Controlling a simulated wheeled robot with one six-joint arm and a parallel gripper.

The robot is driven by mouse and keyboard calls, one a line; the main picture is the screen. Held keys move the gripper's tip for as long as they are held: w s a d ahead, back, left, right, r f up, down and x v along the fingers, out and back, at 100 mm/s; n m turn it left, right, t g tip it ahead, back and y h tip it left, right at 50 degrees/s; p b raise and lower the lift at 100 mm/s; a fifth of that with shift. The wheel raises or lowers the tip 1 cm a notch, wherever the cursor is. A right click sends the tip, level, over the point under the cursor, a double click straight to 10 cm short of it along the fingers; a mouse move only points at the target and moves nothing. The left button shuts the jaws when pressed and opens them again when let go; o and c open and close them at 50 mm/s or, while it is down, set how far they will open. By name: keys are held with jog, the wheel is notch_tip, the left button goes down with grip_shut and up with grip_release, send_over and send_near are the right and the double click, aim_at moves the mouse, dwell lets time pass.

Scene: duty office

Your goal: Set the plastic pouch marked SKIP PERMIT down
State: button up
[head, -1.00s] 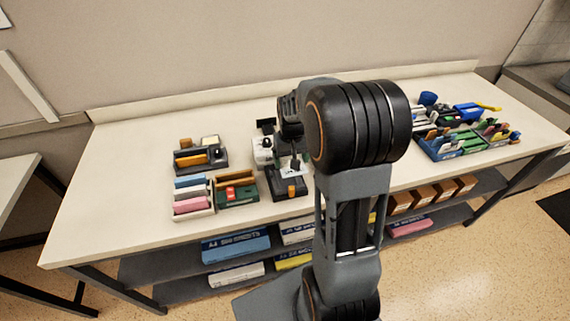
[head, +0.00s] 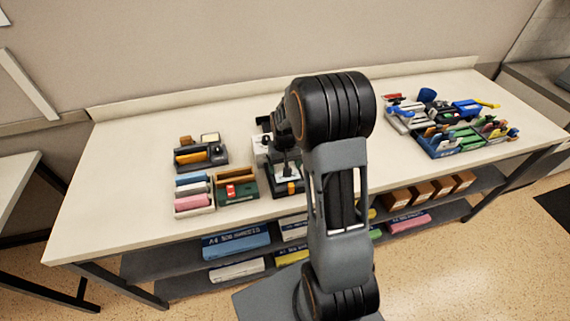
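My gripper (head: 284,166) points down over the dark tray (head: 288,192) in the middle of the table, left of my arm's large black joint. A small pale, flat thing (head: 288,170) shows at the fingertips. It may be the plastic pouch, but no print can be read at this size. I cannot tell whether the fingers are shut on it or whether it touches the tray. My own wrist and arm hide part of this area.
Left of the gripper are a green tray (head: 236,190) with a red item, a pale box of coloured packs (head: 194,204) and a dark organiser (head: 200,155). Blue bins (head: 447,149) crowd the right side. The table's left end (head: 110,205) is clear.

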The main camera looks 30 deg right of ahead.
jog(key=shift+s+f+b, duration=0.1)
jog(key=shift+f+b, duration=0.45)
jog(key=shift+f, duration=0.1)
jog(key=o, duration=0.8)
jog(key=shift+s, duration=0.1)
jog(key=shift+r+p, duration=0.35)
jog(key=shift+p, duration=0.1)
notch_tip(320, 180, up, 12)
jog(key=b, duration=0.1)
jog(key=shift+s+a+r+n+t, duration=0.35)
jog(key=shift+s+a+r+t, duration=0.5)
jog(key=shift+s+a, duration=1.25)
jog(key=shift+s+a+r+n+t, duration=0.4)
jog(key=shift+s+a+r+t, duration=0.45)
jog(key=shift+s, duration=2.35)
jog(key=shift+s+a+r+n+t, duration=0.35)
jog(key=shift+s+a+r+t, duration=0.45)
jog(key=shift+s+a, duration=1.4)
jog(key=shift+s+d+r, duration=0.2)
jog(key=shift+s+d, duration=0.25)
jog(key=shift+d, duration=0.05)
